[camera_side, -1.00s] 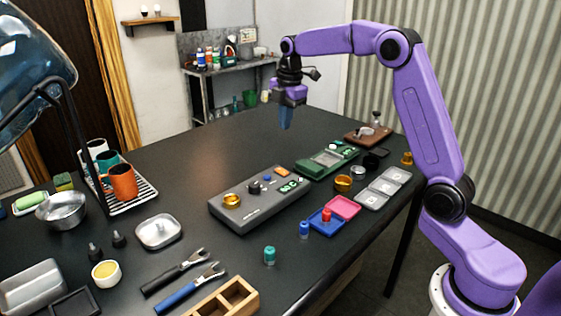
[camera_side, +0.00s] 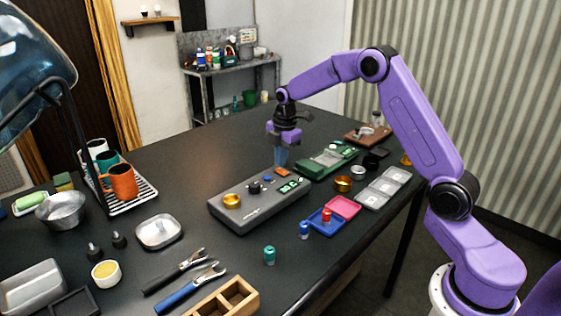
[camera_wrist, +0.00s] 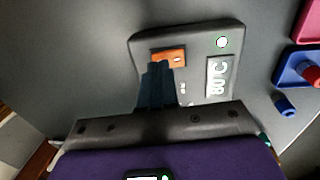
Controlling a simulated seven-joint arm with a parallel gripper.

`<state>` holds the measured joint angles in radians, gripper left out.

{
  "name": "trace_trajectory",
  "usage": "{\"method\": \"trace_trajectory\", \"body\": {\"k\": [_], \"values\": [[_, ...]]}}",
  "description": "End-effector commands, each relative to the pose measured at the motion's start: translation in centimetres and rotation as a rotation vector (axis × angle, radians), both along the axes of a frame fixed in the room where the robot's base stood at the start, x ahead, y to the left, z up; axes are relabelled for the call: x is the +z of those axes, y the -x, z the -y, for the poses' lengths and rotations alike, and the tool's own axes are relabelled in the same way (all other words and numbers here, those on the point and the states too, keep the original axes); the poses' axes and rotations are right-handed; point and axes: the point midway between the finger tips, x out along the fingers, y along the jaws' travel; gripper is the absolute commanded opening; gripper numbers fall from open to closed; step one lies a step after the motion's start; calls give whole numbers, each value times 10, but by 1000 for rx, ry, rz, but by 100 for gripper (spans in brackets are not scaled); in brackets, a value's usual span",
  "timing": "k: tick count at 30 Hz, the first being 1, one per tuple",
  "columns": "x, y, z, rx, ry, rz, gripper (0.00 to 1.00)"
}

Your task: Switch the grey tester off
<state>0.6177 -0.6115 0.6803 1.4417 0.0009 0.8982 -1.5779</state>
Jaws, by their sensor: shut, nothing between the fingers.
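The grey tester (camera_side: 262,208) lies on the dark table in the side view, with a brass cup, a dark knob, a small blue part and a lit display along its top. Its orange switch (camera_side: 283,171) is at the far end. In the wrist view, the tester (camera_wrist: 190,42) shows the orange switch (camera_wrist: 168,55), a lit display (camera_wrist: 217,78) and a round green-rimmed light (camera_wrist: 222,42). My gripper (camera_side: 280,165) is shut and empty, pointing down at the switch. Its fingertips (camera_wrist: 158,66) overlap the switch's near edge in the wrist view; I cannot tell whether they touch.
A green device (camera_side: 325,162) lies just right of the tester. Blue and pink trays (camera_side: 343,207), small coloured pegs and a brass ring (camera_side: 343,183) lie nearer the table's right edge. Pliers (camera_side: 190,287) lie in front. The table left of the tester's far end is clear.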

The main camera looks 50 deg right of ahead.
Motion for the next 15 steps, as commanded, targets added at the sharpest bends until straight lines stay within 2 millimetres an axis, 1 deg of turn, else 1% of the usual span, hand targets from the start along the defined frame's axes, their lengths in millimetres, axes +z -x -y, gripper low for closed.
{"method": "trace_trajectory", "body": {"k": [1,6,15], "values": [[-6,0,0,0,0,-3,0],[-13,-2,1,-1,0,0,0],[-14,-2,0,-1,0,0,0]]}}
